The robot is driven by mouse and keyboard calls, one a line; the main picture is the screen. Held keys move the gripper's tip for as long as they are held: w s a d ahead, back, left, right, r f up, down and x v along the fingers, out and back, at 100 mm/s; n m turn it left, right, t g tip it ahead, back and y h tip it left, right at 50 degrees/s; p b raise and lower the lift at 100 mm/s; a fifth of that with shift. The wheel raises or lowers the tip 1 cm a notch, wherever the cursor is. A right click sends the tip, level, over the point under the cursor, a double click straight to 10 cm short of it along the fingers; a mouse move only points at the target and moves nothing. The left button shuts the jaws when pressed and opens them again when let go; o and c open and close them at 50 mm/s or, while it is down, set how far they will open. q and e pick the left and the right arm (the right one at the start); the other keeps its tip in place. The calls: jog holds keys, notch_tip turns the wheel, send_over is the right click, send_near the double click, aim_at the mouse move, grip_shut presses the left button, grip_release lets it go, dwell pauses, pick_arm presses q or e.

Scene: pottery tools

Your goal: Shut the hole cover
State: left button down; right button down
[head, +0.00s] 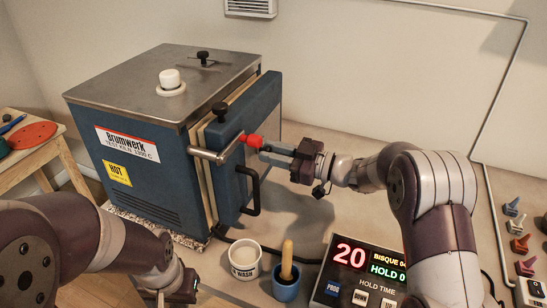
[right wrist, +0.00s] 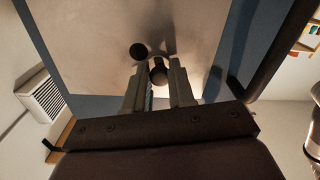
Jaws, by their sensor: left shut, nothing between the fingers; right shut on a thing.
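The blue kiln (head: 150,150) stands at the left of the head view, with its door (head: 245,130) on its right side. My right gripper (head: 264,147) is shut at a red knob (head: 250,140) on the front of the door. In the right wrist view its fingers (right wrist: 160,80) close around a knob (right wrist: 158,71), which looks dark there. A round black spot (right wrist: 137,51) lies just beside it on the pale door face; I cannot tell if it is the hole. The cover's shape is hidden. My left gripper (head: 186,288) is low at the bottom, partly seen, shut and empty.
A steel bar handle (head: 215,155) and a black door handle (head: 252,190) stick out near the right gripper. A white cup (head: 245,262), a blue pot with a wooden handle (head: 286,285) and a timer box (head: 362,272) stand in front. A white plug (head: 170,79) sits on the kiln top.

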jog(key=shift+w+d+f+n+b, duration=0.15)
jog(key=shift+w+f+n+b, duration=0.25)
jog(key=shift+n+b, duration=1.95)
jog(key=shift+w+d+f+n+b, duration=0.25)
jog(key=shift+w+n+b, duration=0.15)
jog(key=shift+n+b, duration=1.9)
jog(key=shift+w+d+f+n+b, duration=0.1)
jog(key=shift+w+f+n+b, duration=0.3)
jog(key=shift+n+b, duration=1.9)
jog(key=shift+r+n, duration=0.1)
jog(key=shift+n, duration=0.15)
jog(key=c, duration=1)
grip_release()
jog(key=shift+d, duration=0.1)
jog(key=v, duration=1.2)
jog(key=shift+s+d, duration=0.15)
jog(key=shift+d, duration=0.1)
